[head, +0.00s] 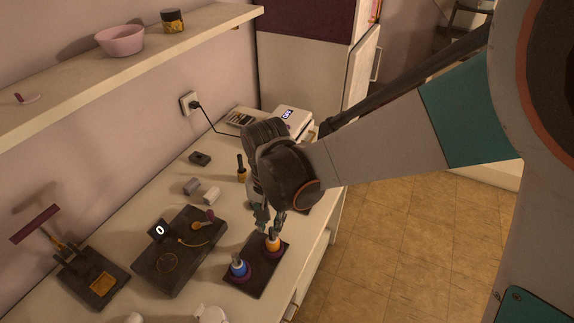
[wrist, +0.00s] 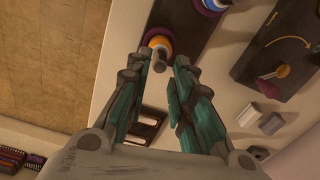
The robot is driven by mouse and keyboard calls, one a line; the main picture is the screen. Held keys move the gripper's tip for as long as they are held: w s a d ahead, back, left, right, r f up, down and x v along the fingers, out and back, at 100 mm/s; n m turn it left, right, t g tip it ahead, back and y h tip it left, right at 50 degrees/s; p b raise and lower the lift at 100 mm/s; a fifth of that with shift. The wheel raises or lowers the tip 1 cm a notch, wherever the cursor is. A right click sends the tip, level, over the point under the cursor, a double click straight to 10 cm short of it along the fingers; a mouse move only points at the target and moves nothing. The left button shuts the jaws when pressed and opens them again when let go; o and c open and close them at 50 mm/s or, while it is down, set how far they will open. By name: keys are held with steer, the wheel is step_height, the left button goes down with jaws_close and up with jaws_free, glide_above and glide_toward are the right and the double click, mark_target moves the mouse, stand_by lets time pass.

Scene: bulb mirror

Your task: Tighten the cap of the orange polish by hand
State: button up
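The orange polish (head: 273,244) stands upright in a purple ring on a dark tray (head: 262,281), near the tray's far right end. It also shows in the wrist view (wrist: 159,41), with its grey cap (wrist: 158,64) towards me. My gripper (head: 269,220) is just above the bottle, pointing down. In the wrist view my gripper (wrist: 160,66) is open, its teal fingers on either side of the cap with gaps visible. I cannot tell how far down the fingertips reach along the cap.
A blue polish (head: 239,268) stands in another purple ring on the same tray. A dark board (head: 170,267) with a display and a curved arrow lies to the left. Small grey blocks (head: 192,186), a dark bottle (head: 241,172) and a white device (head: 292,122) stand farther back.

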mark_target(272, 229)
steer(key=n, duration=0.4)
steer(key=shift+n, duration=0.3)
steer(key=n, duration=0.4)
steer(key=shift+s+n, duration=0.1)
steer(key=shift+n, duration=0.2)
steer(key=n, duration=0.4)
steer(key=shift+n, duration=0.3)
steer(key=n, duration=0.4)
steer(key=shift+n+b, duration=0.3)
steer(key=shift+b, duration=0.05)
steer(key=shift+f, duration=0.1)
steer(key=shift+f+b, duration=1.15)
steer(key=shift+f, duration=0.3)
steer(key=shift+c, duration=0.5)
